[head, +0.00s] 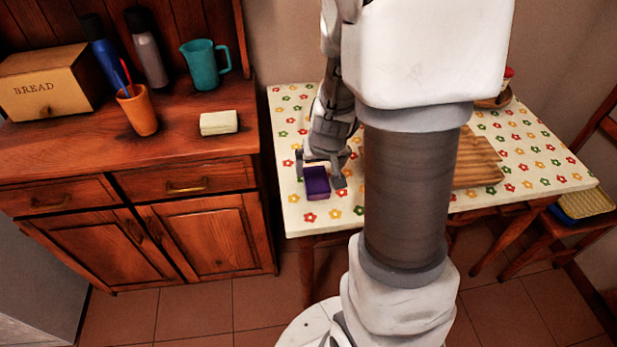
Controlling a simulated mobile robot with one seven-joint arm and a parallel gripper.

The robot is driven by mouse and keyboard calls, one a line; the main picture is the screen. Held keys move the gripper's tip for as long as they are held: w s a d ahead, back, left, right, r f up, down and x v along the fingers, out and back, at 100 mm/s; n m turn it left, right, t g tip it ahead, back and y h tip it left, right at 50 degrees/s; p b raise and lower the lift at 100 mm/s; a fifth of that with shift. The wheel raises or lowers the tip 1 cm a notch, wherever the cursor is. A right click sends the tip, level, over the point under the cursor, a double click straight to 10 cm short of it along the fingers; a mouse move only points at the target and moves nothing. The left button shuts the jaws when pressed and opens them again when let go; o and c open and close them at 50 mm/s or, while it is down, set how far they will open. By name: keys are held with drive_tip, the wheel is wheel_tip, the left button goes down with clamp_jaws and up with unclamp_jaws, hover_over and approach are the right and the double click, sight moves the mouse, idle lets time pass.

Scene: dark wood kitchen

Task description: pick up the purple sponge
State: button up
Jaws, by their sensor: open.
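The purple sponge (316,187) is a small dark purple block on the flowered tablecloth, near the left front corner of the table (296,216). My gripper (320,178) is open right at the sponge, with one finger at its upper left and the other at its right. The picture is too small to tell whether the fingers touch it. My arm hides part of the table behind.
A wooden board (480,165) lies on the table to the right. On the sideboard (185,130) at the left stand a bread box (48,85), an orange cup (138,110), a teal jug (205,65), bottles (147,48) and a pale block (219,123). A chair (585,225) stands at the right.

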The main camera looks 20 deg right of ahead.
sight(316, 180)
drive_tip(key=b+x, duration=0.3)
drive_tip(key=x, duration=0.4)
drive_tip(key=shift+w+f+b, duration=0.1)
drive_tip(key=shift+f+b, duration=0.25)
drive_tip(key=shift+f, duration=0.05)
drive_tip(key=shift+r, duration=0.1)
drive_tip(key=c, duration=1.4)
drive_tip(key=shift+r+p, duration=0.45)
drive_tip(key=shift+r, duration=0.1)
wheel_tip(316, 180, up, 4)
drive_tip(key=shift+f+p, duration=0.2)
drive_tip(key=shift+p, duration=0.9)
drive_tip(key=s+d+r, duration=0.2)
drive_tip(key=s, duration=0.1)
drive_tip(key=s+d+r, duration=0.2)
drive_tip(key=d, duration=0.1)
drive_tip(key=s+d+r, duration=0.2)
drive_tip(key=s+d, duration=0.1)
drive_tip(key=shift+s+r+b, duration=0.15)
drive_tip(key=shift+s+b, duration=0.15)
drive_tip(key=shift+b, duration=0.1)
